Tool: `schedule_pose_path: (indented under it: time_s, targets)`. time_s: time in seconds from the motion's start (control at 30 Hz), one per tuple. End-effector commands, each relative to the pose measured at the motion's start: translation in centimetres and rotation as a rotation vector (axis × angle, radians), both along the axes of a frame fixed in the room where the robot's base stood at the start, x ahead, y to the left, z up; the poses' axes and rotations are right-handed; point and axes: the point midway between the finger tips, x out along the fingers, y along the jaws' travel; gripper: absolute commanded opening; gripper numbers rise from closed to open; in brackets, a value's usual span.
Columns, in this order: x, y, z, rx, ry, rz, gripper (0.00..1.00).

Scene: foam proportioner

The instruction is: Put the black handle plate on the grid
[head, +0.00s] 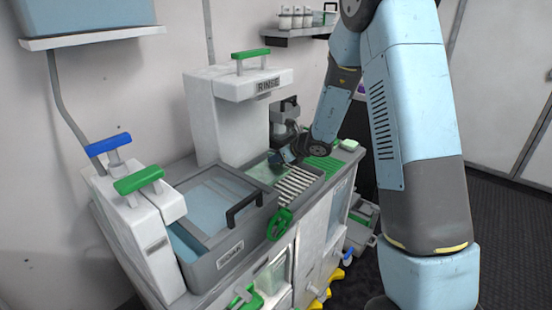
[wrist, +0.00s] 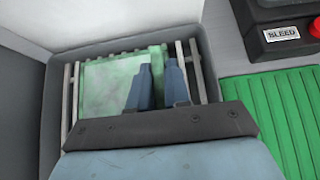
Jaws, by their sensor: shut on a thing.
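A clear greenish plate (wrist: 108,88) is at the grid (wrist: 193,62) in the wrist view, over its left and middle bars. In the head view my gripper (head: 284,158) is low over the grid. I cannot tell whether the plate rests on the bars.
The RINSE column (head: 228,120) rises behind. A green ribbed mat (wrist: 268,115) lies to the right, with the BLEED box (wrist: 286,30) and red button behind it.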

Motion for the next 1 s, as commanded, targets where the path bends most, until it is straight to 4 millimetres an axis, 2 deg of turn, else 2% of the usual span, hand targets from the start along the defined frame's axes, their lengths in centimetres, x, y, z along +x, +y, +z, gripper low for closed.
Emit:
schedule_pose_path:
  time_s: [0.1, 0.13, 0.4, 0.73, 1.0]
  targets:
    - [0.0, 0.0, 0.0, -0.001, -0.001, 0.001, 0.0]
    - [0.0, 0.0, 0.0, -0.001, 0.0, 0.001, 0.18]
    - [0.0, 0.0, 0.0, -0.001, 0.001, 0.001, 0.43]
    - [-0.3, -0.2, 0.3, -0.001, 0.0, 0.001, 0.43]
    - [-2.4, -2.4, 2.7, -0.002, -0.002, 0.0, 0.43]
